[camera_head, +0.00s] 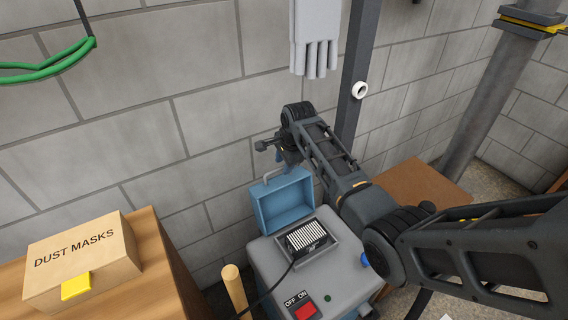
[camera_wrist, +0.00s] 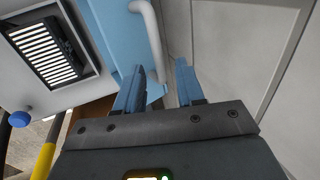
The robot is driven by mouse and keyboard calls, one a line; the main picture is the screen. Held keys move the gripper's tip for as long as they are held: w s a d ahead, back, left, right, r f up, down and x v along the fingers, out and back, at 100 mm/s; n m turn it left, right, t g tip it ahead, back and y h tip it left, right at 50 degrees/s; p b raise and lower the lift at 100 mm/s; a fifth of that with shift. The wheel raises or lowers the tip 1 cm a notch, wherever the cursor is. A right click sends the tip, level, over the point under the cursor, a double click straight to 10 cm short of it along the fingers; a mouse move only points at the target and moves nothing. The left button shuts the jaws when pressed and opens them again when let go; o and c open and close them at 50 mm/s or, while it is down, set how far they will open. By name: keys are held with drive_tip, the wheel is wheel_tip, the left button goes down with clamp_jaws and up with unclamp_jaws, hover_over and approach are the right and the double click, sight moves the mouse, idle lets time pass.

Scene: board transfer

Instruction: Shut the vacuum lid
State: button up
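The vacuum (camera_head: 262,262) is a grey box with a red switch on its front. Its blue lid (camera_head: 282,202) stands open, raised at the back of the opening, with a pale handle (camera_head: 268,175) on its outer side. My gripper (camera_head: 279,160) is above and behind the raised lid. In the wrist view, my gripper (camera_wrist: 160,85) has its two blue fingers spread apart with nothing clamped. The lid (camera_wrist: 112,30) and its handle (camera_wrist: 150,30) are just beyond the fingers; the handle's lower end shows in line with the gap. I cannot tell whether they touch.
A striped vent block (camera_head: 306,236) sits in the vacuum's opening, with a black cord running left. A dust masks box (camera_head: 80,262) stands on a wooden cabinet at left. A block wall is close behind. A glove (camera_head: 315,40) hangs above beside a dark post (camera_head: 354,75).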

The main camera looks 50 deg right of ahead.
drive_tip(key=shift+w+f, duration=0.1)
drive_tip(key=shift+f, duration=0.15)
drive_tip(key=shift+c, duration=0.4)
clamp_jaws()
